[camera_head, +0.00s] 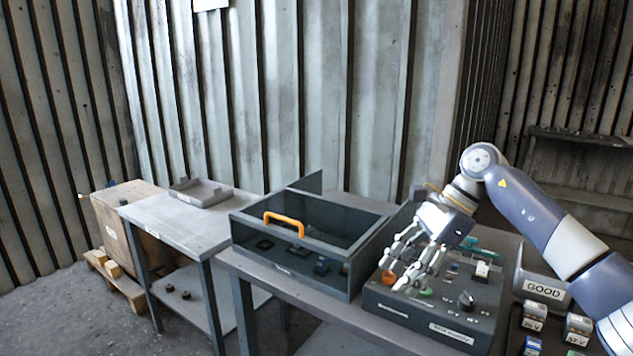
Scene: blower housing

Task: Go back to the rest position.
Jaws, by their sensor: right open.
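My right gripper (403,282) is open and empty. It points down over the left part of a dark control box (455,312), whose top carries an orange button (388,277), a green button (426,293), a black knob (466,300) and a white switch (482,270). The fingertips are close to the orange button; I cannot tell whether they touch it. My right arm (525,208) comes in from the right edge and bends down to the box. My left gripper is not in view.
A dark case with a clear lid and orange handle (284,222) stands left of the control box. A bin marked GOOD (543,289) and several small labelled boxes stand at right. A grey side table (190,232) holds a shallow tray (201,193). Floor shows at left.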

